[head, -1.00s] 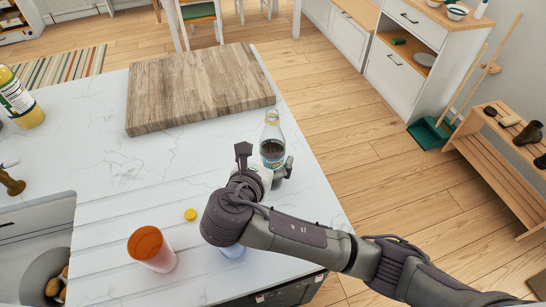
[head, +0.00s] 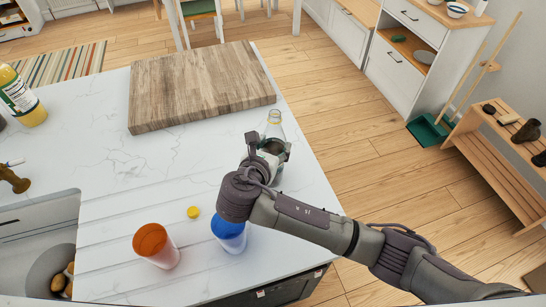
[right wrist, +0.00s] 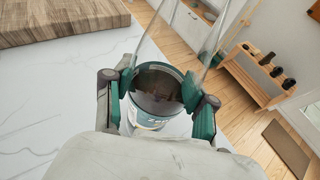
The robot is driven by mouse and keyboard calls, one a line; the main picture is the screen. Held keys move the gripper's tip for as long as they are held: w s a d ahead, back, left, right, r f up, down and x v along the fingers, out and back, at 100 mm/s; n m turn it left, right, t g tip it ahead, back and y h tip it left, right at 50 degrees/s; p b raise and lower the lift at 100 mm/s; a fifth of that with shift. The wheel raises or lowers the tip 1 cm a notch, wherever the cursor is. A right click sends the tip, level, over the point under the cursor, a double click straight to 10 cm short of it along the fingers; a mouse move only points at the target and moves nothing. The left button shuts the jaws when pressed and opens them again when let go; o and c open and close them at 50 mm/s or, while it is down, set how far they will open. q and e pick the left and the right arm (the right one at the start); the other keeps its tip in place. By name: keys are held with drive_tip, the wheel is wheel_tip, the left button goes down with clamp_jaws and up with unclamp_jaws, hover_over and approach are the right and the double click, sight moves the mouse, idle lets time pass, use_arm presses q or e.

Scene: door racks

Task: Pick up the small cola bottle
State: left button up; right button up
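The small cola bottle (head: 274,120) stands upright near the right edge of the white counter, clear at the neck with dark cola below. In the right wrist view its dark cola and pale label (right wrist: 156,92) fill the space between the fingers. My right gripper (head: 270,144) reaches around the bottle's body. Its green finger pads (right wrist: 161,90) lie against both sides of the bottle, with no clear gap showing. The lower part of the bottle is hidden by the gripper. My left gripper is not in view.
A wooden board (head: 202,82) lies behind the bottle. An orange cup (head: 155,245), a blue cup (head: 229,236) and a yellow cap (head: 193,213) are nearer on the counter. The counter (head: 150,165) is clear left of the bottle.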

drive_tip(key=c, duration=0.5)
drive_tip(key=shift+r, duration=0.1)
drive_tip(key=shift+c, duration=0.4)
